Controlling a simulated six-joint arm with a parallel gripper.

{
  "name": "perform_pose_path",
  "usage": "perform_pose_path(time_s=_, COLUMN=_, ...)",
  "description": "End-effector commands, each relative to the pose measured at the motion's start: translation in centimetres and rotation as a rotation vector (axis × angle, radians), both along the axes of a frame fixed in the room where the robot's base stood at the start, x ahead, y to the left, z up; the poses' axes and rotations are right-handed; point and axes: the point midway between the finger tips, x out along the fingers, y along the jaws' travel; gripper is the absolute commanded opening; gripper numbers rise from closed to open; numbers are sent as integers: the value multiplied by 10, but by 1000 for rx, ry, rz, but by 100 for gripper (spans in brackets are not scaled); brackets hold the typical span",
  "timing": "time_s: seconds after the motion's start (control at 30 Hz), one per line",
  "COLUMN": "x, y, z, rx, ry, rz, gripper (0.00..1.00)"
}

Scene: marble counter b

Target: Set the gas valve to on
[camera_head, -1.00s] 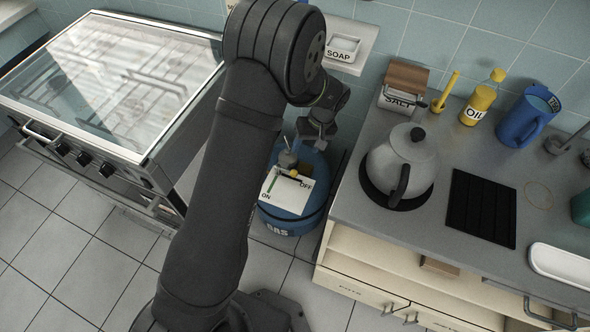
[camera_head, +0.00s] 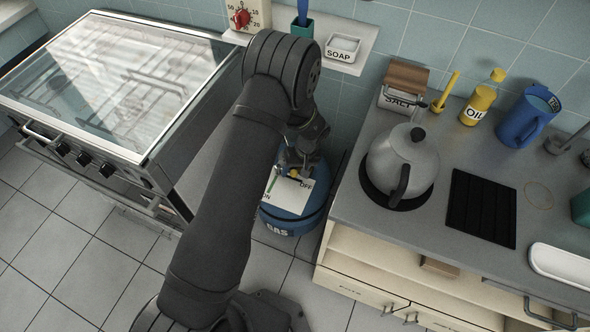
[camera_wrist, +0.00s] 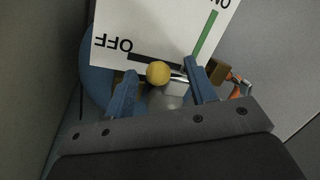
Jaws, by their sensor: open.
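The blue gas bottle (camera_head: 290,222) stands on the floor between stove and counter; its side also shows in the wrist view (camera_wrist: 97,75). A white plate (camera_head: 286,198) on top bears ON with a green bar and OFF with a black bar; the wrist view shows it upside down (camera_wrist: 165,25). The valve's round yellow knob (camera_wrist: 158,72) lies at the black OFF bar. My gripper (camera_wrist: 161,69) is open, its blue fingers on either side of the knob, with gaps visible. In the head view my gripper (camera_head: 298,166) is over the bottle and hides much of the valve.
The stove (camera_head: 110,80) stands left of the bottle. The counter (camera_head: 440,205), with a kettle (camera_head: 402,160) near its edge, is close on the right. A shelf with a soap dish (camera_head: 342,47) is on the wall behind.

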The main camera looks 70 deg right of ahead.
Motion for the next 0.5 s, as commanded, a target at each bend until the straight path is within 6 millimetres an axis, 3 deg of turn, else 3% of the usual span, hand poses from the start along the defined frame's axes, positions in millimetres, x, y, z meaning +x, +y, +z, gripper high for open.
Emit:
perform_pose_path(time_s=0.07, x=0, y=0, z=0, rx=0, ry=0, rz=0, gripper=49)
perform_pose_path(time_s=0.3, x=0, y=-1, z=0, rx=-1, ry=0, rz=0, gripper=2)
perform_pose_path(time_s=0.5, x=0, y=-1, z=1, rx=-2, ry=1, rz=-2, gripper=0)
